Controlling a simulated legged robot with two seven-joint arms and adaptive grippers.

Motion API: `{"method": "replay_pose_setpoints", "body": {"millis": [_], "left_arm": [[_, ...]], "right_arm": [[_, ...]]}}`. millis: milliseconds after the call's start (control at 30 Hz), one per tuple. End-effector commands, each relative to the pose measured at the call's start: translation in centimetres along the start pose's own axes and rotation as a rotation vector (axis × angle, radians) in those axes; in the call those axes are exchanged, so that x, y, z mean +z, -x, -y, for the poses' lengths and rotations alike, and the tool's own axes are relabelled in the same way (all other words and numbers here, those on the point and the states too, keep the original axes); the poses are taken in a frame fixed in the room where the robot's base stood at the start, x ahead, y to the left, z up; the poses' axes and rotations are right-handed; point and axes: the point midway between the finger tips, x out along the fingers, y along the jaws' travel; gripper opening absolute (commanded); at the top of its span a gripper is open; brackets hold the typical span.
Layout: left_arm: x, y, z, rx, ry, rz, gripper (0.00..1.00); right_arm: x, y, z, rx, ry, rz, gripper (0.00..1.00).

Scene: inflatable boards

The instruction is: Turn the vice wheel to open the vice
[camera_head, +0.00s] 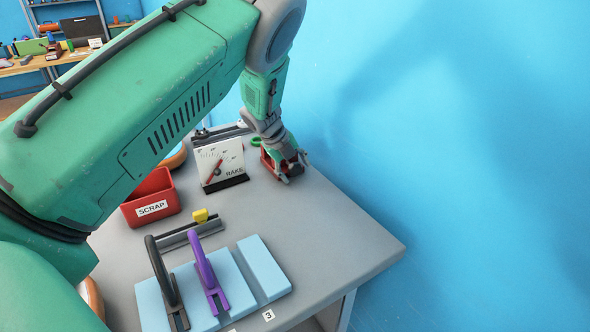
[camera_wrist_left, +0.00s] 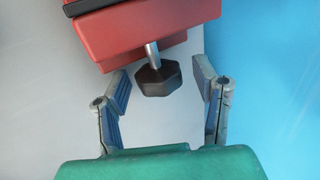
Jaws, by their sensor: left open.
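The red vice (camera_head: 268,160) stands near the back right of the grey table, partly hidden by my left gripper (camera_head: 289,170). In the left wrist view the vice's red body (camera_wrist_left: 145,28) fills the top, with a metal shaft running down to a dark, faceted wheel (camera_wrist_left: 158,79). My left gripper (camera_wrist_left: 165,102) is open, with one finger on each side of the wheel. A gap shows between the wheel and both fingers. In the head view the wheel is too small to make out. My right gripper is not in view.
A gauge board marked RAKE (camera_head: 220,163) stands left of the vice. A red SCRAP bin (camera_head: 152,199) is further left. The table's right side is clear; a blue wall is behind.

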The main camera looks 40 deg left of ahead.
Motion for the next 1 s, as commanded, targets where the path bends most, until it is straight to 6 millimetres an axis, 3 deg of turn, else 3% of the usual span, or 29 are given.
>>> {"method": "replay_pose_setpoints", "body": {"millis": [167, 300, 333, 667, 1000], "left_arm": [[0.0, 0.0, 0.0, 0.0, 0.0, 0.0, 0.55], [0.0, 0.0, 0.0, 0.0, 0.0, 0.0, 0.09], [0.0, 0.0, 0.0, 0.0, 0.0, 0.0, 0.05], [0.1, -0.1, -0.1, -0.036, 0.0, 0.0, 0.05], [0.1, -0.6, -0.6, -0.249, 0.005, 0.001, 0.05]], "right_arm": [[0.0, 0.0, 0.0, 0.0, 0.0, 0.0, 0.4], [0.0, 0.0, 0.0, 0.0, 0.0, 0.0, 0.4], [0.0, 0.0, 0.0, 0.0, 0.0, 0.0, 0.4], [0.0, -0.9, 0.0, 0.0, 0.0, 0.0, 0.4], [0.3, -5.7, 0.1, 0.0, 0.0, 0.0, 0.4]]}}
